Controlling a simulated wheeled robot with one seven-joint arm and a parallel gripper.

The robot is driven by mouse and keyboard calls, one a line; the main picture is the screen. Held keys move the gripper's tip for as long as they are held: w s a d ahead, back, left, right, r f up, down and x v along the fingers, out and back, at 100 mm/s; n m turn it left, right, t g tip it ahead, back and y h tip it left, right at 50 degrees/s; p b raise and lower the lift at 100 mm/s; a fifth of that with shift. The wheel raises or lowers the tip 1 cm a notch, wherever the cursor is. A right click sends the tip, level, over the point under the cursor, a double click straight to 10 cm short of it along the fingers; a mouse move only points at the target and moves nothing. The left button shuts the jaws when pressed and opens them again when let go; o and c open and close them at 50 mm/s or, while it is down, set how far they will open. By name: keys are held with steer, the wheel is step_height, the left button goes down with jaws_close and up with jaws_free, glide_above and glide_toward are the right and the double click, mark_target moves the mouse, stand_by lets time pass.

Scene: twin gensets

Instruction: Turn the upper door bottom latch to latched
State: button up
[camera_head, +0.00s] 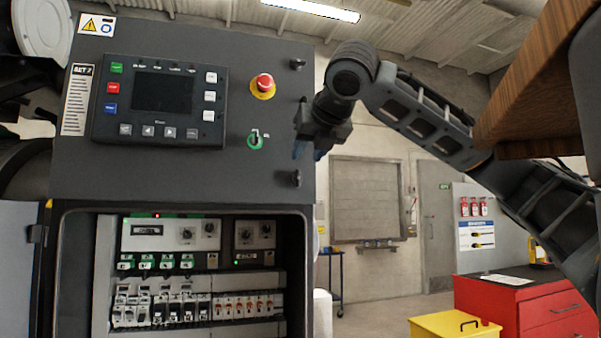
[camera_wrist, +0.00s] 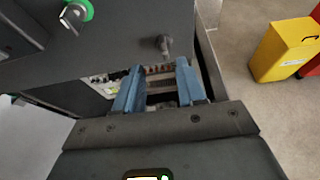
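The upper door (camera_head: 185,180) is a dark grey panel and looks closed. Its bottom latch (camera_head: 296,178) is a small dark knob with a short lever at the door's lower right corner. The top latch (camera_head: 297,63) sits near the upper right corner. My gripper (camera_head: 309,152) is beside the door's right edge, just above the bottom latch in the head view. In the wrist view, my gripper's two blue fingers (camera_wrist: 159,68) are apart and empty. The bottom latch (camera_wrist: 164,44) shows just past the fingertips, not touched. Its exact turn is hard to tell.
The door carries a red stop button (camera_head: 263,86), a green-ringed key switch (camera_head: 256,140) and a control screen unit (camera_head: 161,92). Below it, an open bay holds breakers (camera_head: 190,306). A yellow box (camera_head: 452,327) and a red cabinet (camera_head: 490,300) stand on the right.

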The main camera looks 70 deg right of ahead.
mark_target(299, 172)
steer(key=shift+g, duration=0.3)
steer(key=shift+x, duration=3.8)
steer(key=shift+d+r, duration=0.1)
steer(key=shift+d, duration=0.05)
steer(key=shift+s, duration=0.1)
jaws_close()
